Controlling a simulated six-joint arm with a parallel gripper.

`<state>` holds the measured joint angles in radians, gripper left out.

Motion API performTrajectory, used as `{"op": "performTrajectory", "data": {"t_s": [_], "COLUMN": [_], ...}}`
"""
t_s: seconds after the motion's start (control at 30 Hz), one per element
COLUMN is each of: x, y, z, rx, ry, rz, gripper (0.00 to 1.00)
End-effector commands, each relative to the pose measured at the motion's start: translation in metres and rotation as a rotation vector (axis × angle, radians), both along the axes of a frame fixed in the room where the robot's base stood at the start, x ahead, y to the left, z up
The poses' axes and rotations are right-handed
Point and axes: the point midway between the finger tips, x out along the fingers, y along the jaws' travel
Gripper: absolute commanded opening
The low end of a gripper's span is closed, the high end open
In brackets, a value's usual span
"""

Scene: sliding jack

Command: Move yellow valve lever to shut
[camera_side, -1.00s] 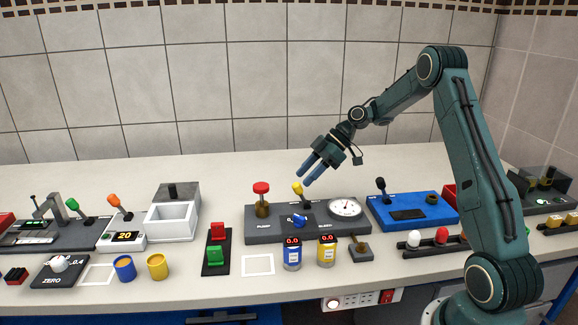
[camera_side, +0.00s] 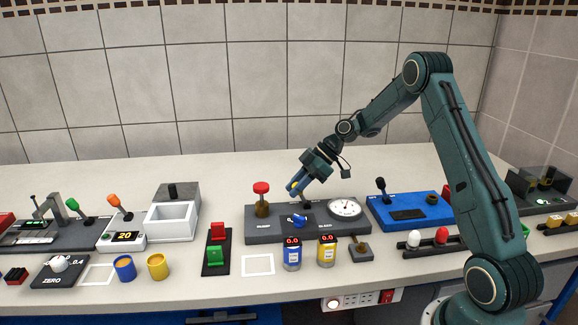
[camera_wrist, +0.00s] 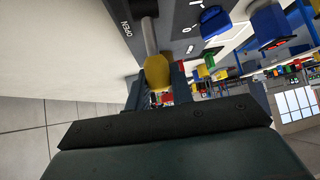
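The yellow valve lever stands on the dark grey panel (camera_side: 262,232). Its yellow knob (camera_wrist: 157,72) and pale shaft (camera_wrist: 149,36) show in the wrist view, the shaft beside the word OPEN. My gripper (camera_wrist: 157,88) has one finger on each side of the knob, with narrow gaps visible, so it looks open around it. In the side view my gripper (camera_side: 294,188) comes down from the upper right and its blue fingers cover most of the knob.
On the same panel are a red-topped knob (camera_side: 261,188) at left, a blue knob (camera_side: 300,220) in front and a round gauge (camera_side: 345,208) at right. A blue (camera_side: 292,254) and a yellow can (camera_side: 327,250) stand in front. A blue panel (camera_side: 415,212) is to the right.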

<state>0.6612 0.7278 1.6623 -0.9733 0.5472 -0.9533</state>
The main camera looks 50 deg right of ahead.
Motion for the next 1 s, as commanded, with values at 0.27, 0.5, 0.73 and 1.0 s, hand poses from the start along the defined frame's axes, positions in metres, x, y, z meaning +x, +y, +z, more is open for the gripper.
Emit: {"op": "performTrajectory", "data": {"t_s": [0.27, 0.5, 0.73, 1.0], "x": [-0.001, -0.004, -0.011, -0.020], "y": [-0.001, -0.005, -0.012, -0.021], "z": [0.000, 0.002, 0.004, 0.006], "rx": [0.004, 0.050, 0.145, 0.272], "ry": [-0.004, -0.047, -0.140, -0.270], "rz": [0.000, -0.003, -0.004, -0.004], "gripper": [0.00, 0.00, 0.00, 0.00]}}
